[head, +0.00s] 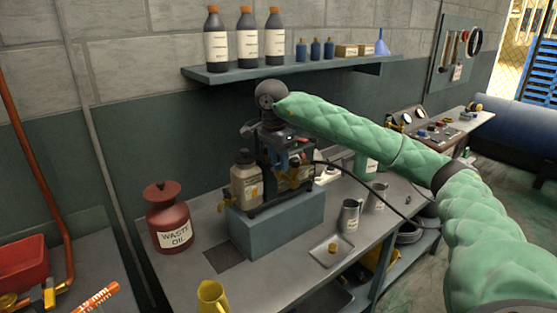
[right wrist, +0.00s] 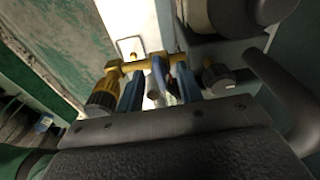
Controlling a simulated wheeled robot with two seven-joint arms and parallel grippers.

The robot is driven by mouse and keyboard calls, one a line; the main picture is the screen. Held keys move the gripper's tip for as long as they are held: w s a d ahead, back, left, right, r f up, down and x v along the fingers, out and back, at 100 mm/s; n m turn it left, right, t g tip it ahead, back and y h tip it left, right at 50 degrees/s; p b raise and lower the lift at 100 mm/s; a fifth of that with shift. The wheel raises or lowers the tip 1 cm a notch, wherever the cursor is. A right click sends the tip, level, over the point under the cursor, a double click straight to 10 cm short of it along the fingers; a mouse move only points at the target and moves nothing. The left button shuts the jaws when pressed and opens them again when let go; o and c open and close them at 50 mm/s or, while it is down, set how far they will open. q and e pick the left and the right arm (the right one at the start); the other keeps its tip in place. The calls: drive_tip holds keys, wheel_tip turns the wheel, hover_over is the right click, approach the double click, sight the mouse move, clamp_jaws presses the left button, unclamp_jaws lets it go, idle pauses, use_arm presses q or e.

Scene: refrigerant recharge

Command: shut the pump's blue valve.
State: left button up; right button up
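My right gripper (head: 288,163) reaches down at the pump's front from above. In the right wrist view, my right gripper (right wrist: 158,92) has its two blue fingers apart. Between them is a narrow blue piece (right wrist: 158,68), likely the blue valve, with a grey round end below it. I cannot tell whether the fingers touch it. A brass pipe (right wrist: 140,64) runs behind the fingers, with a brass-and-black knob (right wrist: 103,95) left and a dark knob (right wrist: 217,76) right. My left gripper is not in view.
A black hose (head: 365,188) runs from the pump to the right. A red waste oil can (head: 169,222) stands left of the block. Metal cups (head: 349,215) and a small tray (head: 332,259) are on the right. A shelf (head: 290,70) with bottles hangs behind.

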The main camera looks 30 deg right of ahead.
sight(279, 163)
drive_tip(key=shift+r+p, duration=1.1)
drive_tip(key=shift+r, duration=1.1)
wheel_tip(279, 163, up, 5)
drive_tip(key=p, duration=0.3)
drive_tip(key=shift+f, duration=0.2)
